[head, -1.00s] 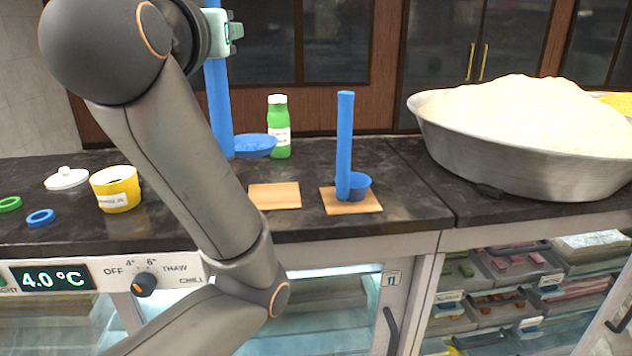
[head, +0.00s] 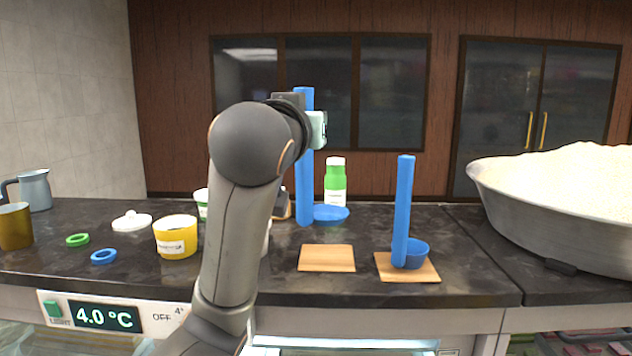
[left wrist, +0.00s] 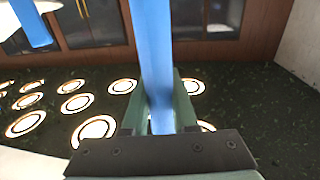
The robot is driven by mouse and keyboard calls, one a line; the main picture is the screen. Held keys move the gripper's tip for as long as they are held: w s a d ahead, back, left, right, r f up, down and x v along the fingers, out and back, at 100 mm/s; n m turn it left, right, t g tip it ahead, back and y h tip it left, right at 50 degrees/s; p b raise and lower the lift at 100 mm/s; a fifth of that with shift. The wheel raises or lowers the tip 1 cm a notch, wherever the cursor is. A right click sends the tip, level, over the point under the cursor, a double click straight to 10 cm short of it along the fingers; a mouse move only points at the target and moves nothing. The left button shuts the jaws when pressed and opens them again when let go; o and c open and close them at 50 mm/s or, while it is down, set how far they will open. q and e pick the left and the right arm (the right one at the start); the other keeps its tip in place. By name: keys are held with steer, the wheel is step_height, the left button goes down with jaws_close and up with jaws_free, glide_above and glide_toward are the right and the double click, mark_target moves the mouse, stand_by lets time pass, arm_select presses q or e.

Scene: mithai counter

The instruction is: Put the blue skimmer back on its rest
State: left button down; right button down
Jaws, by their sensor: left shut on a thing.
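The blue skimmer, with its tall handle (head: 305,180) and flat round head (head: 330,213), is upright behind the empty wooden rest (head: 327,258), slightly left of its middle. My left gripper (head: 313,130) is shut on the upper handle. The left wrist view shows the handle (left wrist: 152,60) between its fingers. I cannot tell how far the skimmer's head is above the counter. A similar blue ladle (head: 403,210) with a deep bowl stands on a second wooden rest (head: 425,272) to the right. My right gripper is not in view.
A green bottle (head: 335,182) stands behind the skimmer head. A yellow tub (head: 176,238), a white lid (head: 132,221) and green and blue rings lie left on the dark counter (head: 130,282). A large metal bowl (head: 540,222) of pale grains stands right.

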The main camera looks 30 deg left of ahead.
arm_select(q)
steer(key=w+a+f, duration=0.3)
steer(key=w+f, duration=0.3)
steer(key=f, duration=0.3)
steer(key=shift+w+f+p, duration=0.15)
steer(key=shift+f+p, duration=0.15)
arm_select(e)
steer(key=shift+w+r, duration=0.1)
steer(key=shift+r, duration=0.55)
arm_select(q)
steer(key=shift+f, duration=0.1)
steer(key=shift+f, duration=0.15)
steer(key=c, duration=0.7)
jaws_free()
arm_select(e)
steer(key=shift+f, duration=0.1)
